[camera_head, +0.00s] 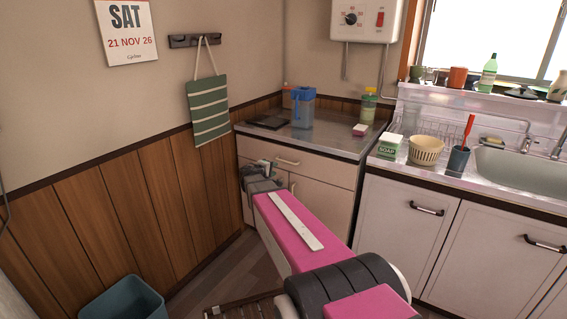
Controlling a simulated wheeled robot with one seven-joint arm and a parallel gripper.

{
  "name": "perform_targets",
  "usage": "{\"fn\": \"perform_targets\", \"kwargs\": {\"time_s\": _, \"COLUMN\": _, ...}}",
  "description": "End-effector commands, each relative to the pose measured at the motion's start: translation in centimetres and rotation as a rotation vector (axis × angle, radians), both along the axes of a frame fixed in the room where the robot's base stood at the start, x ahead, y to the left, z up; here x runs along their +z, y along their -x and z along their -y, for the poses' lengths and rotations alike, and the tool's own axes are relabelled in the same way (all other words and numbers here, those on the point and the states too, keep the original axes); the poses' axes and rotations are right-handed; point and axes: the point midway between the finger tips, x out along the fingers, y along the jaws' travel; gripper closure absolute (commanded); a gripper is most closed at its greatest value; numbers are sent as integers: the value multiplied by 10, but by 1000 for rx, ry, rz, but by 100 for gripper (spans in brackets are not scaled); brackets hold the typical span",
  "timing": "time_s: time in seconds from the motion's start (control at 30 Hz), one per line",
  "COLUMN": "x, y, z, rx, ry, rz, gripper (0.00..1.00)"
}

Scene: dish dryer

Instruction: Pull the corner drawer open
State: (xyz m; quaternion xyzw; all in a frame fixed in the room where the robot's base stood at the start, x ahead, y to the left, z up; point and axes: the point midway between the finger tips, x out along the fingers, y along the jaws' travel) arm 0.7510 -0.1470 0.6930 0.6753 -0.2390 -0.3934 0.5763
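The corner drawer (325,171) is the pale front just under the metal top of the corner cabinet. It looks shut, with its front flush with the cabinet. My gripper (264,165) is at the end of my pink arm, in front of the cabinet's left part. In the picture it lies just left of and below the handle. A gap shows between them, and I see no contact. The gripper is small and partly hidden by my wrist, so its finger opening is unclear.
White sink cabinets (407,228) are on the right. A teal bin (124,302) is at lower left, beside the wood-panelled wall (110,205).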

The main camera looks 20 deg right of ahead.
Motion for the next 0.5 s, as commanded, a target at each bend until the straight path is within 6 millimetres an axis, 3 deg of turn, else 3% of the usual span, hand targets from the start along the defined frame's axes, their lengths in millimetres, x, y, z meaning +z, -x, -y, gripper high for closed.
{"fn": "perform_targets", "kwargs": {"time_s": 0.27, "x": 6, "y": -21, "z": 11, "rx": 30, "ry": 60, "rz": 8, "gripper": 64}}
{"fn": "perform_targets", "kwargs": {"time_s": 0.5, "x": -3, "y": -47, "z": 42, "rx": 29, "ry": 59, "rz": 8, "gripper": 64}}
